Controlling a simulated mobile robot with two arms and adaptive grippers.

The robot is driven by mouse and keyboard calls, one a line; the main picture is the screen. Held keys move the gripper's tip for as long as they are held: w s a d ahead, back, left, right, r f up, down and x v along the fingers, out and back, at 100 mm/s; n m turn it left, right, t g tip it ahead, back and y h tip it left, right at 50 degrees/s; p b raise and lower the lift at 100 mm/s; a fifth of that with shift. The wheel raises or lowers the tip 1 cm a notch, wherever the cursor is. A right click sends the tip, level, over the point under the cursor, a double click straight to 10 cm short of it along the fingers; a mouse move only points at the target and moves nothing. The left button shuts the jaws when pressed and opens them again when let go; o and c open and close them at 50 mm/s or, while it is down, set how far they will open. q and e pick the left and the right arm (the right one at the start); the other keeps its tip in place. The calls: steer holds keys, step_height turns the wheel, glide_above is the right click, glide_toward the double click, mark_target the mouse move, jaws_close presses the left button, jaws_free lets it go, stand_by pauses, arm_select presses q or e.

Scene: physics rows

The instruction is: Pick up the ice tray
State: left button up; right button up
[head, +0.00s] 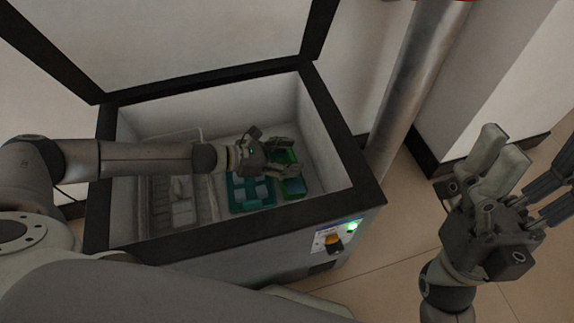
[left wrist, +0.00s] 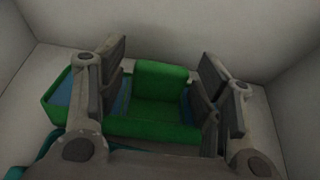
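A green ice tray (head: 292,187) with blue contents lies in the right part of the open chest freezer. It fills the middle of the left wrist view (left wrist: 155,128). My left gripper (head: 282,156) reaches down over it and hides part of it. In the left wrist view my left gripper (left wrist: 163,88) is open, with one finger on each side of the tray's raised green middle part. I cannot tell whether the fingers touch it. My right gripper (head: 528,170) is open and empty, outside the freezer at the right.
A teal tray (head: 237,206) with pale blue cubes lies just left of the green one. A wire basket (head: 215,200) stands further left. The freezer's dark rim (head: 345,150) surrounds them, and its raised lid (head: 180,40) is behind. A metal pole (head: 415,75) stands to the right.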

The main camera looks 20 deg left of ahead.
arm_select(q)
steer(key=c, duration=0.9)
steer(key=shift+c, duration=0.4)
steer(key=shift+r, duration=0.1)
